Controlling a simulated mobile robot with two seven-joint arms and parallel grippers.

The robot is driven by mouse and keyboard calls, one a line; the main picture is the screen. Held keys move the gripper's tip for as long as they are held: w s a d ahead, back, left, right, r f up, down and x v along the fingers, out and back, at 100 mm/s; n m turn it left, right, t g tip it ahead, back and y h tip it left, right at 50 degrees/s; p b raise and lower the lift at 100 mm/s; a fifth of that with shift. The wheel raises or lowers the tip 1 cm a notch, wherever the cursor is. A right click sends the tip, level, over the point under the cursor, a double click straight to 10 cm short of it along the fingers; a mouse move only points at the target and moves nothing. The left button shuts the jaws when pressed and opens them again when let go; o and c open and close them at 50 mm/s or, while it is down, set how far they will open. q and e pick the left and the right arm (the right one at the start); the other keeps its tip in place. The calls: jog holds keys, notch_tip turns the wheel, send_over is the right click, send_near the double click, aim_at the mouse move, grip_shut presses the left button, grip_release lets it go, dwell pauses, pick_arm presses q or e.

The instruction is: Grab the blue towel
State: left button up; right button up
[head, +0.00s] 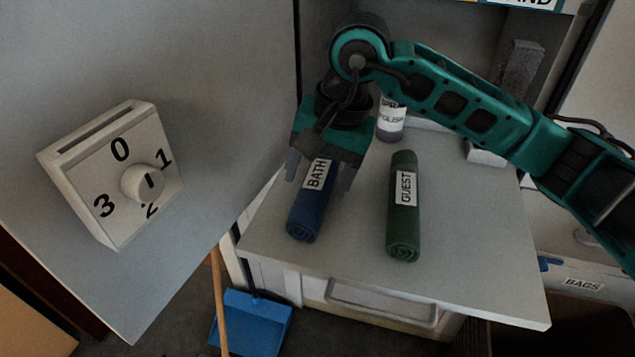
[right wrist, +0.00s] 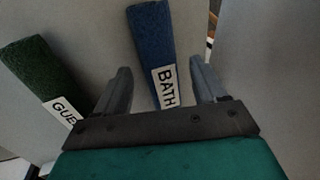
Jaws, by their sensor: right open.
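The blue towel (head: 306,214) is rolled up, with a white BATH label, and lies on the grey shelf top (head: 345,262). My right gripper (head: 318,182) is above it, pointing down, with a finger on each side of the roll. In the right wrist view the blue towel (right wrist: 151,45) runs between the two open fingers (right wrist: 160,85). I see a gap between the fingers and the towel, and I cannot tell how far above it they are. The towel's far end is hidden under the gripper. My left gripper is not in view.
A green rolled towel (head: 403,225) labelled GUEST lies to the right, also visible in the right wrist view (right wrist: 38,70). A bottle (head: 391,122) stands behind. A grey panel with a numbered dial box (head: 120,175) is at left. A blue dustpan (head: 258,318) is below.

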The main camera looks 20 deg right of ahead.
aim_at(315, 188)
jog(key=x, duration=0.4)
jog(key=shift+w+d+f, duration=0.15)
jog(key=shift+f, duration=0.1)
jog(key=shift+c, duration=0.2)
jog(key=c, duration=0.8)
jog(key=shift+r, duration=0.2)
